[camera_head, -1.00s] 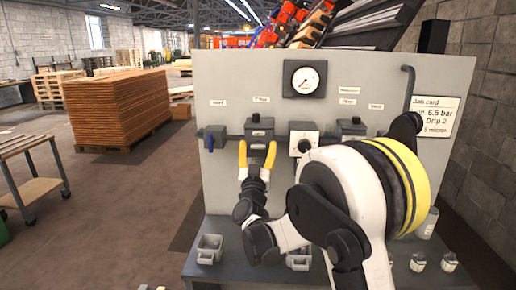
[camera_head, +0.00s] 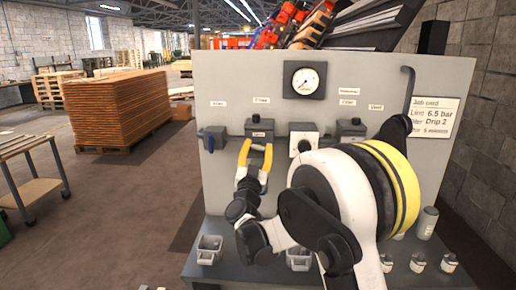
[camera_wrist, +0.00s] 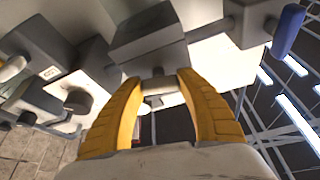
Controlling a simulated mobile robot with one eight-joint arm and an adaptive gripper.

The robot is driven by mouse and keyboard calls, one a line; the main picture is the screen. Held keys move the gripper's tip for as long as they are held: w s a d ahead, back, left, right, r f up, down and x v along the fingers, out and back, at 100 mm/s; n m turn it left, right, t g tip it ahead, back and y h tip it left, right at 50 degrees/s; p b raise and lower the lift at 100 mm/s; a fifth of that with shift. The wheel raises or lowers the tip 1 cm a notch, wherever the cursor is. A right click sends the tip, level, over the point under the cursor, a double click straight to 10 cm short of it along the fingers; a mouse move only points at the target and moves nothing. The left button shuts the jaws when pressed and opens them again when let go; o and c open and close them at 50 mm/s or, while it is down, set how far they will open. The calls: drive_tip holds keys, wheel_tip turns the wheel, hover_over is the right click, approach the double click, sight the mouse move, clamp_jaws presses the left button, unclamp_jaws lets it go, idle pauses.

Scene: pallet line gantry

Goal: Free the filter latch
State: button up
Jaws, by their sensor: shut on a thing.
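The filter unit (camera_head: 259,127) is a dark grey block on the upright panel, second from the left in the row of fittings. It fills the upper middle of the wrist view (camera_wrist: 148,38). My gripper (camera_head: 256,146) has yellow fingers and reaches up to the unit's underside. In the wrist view my gripper (camera_wrist: 158,82) is shut on a small grey part under the block, which looks like the filter latch (camera_wrist: 157,86). The fingertips hide its sides, so its exact position is unclear.
A valve with a blue handle (camera_head: 210,138) is left of the filter. A white-faced regulator (camera_head: 303,140) is close on the right. A gauge (camera_head: 305,80) and job card (camera_head: 434,116) are on the panel. Grey bins (camera_head: 209,250) and several small bottles (camera_head: 418,263) stand on the shelf.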

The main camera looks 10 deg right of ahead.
drive_tip(key=m+g+h, duration=0.1)
drive_tip(key=m, duration=0.2)
drive_tip(key=m+g+h+p, duration=0.1)
drive_tip(key=m, duration=0.2)
drive_tip(key=shift+r+m, duration=0.1)
drive_tip(key=shift+m, duration=0.2)
drive_tip(key=m+g+h+p, duration=0.1)
drive_tip(key=m+g, duration=0.1)
drive_tip(key=m, duration=0.2)
drive_tip(key=shift+m, duration=0.3)
drive_tip(key=m+g+p, duration=0.1)
drive_tip(key=m, duration=0.1)
drive_tip(key=m+p, duration=0.1)
drive_tip(key=m, duration=0.1)
drive_tip(key=shift+m+g+h, duration=0.3)
drive_tip(key=shift+m+g, duration=0.1)
drive_tip(key=shift+m+g+y+p, duration=0.4)
drive_tip(key=shift+m+g+p, duration=0.15)
drive_tip(key=shift+m, duration=0.95)
drive_tip(key=o, duration=1.2)
